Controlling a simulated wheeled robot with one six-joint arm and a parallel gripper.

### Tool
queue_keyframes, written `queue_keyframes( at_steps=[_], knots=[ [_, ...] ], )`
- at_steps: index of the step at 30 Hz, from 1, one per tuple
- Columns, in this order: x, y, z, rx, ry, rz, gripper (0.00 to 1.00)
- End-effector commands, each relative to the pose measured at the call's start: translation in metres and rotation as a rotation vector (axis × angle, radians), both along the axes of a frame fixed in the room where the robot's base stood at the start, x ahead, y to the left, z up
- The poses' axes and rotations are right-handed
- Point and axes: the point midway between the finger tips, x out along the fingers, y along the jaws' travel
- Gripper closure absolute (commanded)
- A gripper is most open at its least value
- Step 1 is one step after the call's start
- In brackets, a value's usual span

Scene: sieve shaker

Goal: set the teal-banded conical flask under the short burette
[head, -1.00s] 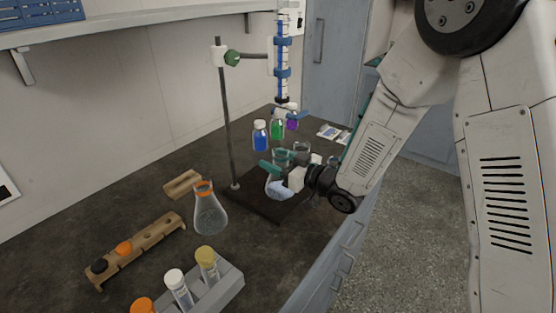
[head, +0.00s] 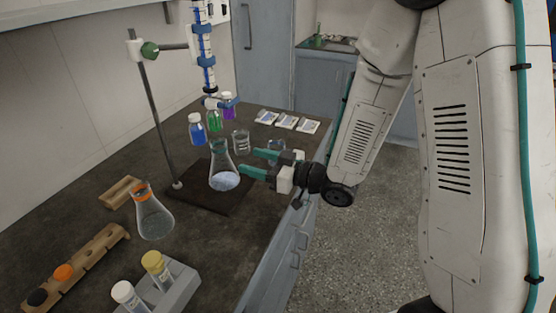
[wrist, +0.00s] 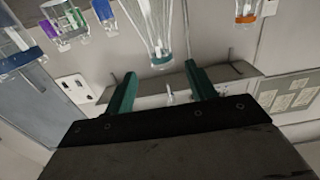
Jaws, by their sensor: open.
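The teal-banded conical flask (head: 223,178) stands upright on the dark base plate (head: 197,202) of the burette stand. In the head view its mouth appears roughly below the tip of the burette (head: 205,55), with a gap between; exact centring I cannot tell. The flask also shows in the wrist view (wrist: 152,22), picture inverted, its teal-banded mouth beyond the fingers. My gripper (head: 247,160) is open and empty, just right of the flask, teal fingers pointing at it. In the wrist view the gripper (wrist: 160,75) has clear space between its fingers.
An orange-banded flask (head: 154,222) stands left of the plate, near a wooden rack (head: 92,255) and a grey vial rack (head: 178,290). Blue (head: 197,133), green and purple bottles and a beaker (head: 241,142) stand behind the flask. The counter's right edge runs below my arm.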

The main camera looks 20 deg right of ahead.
Motion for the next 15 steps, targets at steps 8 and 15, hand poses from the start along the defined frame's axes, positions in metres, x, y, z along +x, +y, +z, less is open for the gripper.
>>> queue_keyframes(
  at_steps=[8, 15],
  knots=[
    [0.007, -0.006, 0.003, -0.058, 0.007, -0.041, 0.44],
    [0.033, -0.063, 0.026, -0.377, 0.125, -0.331, 0.44]
  ],
)
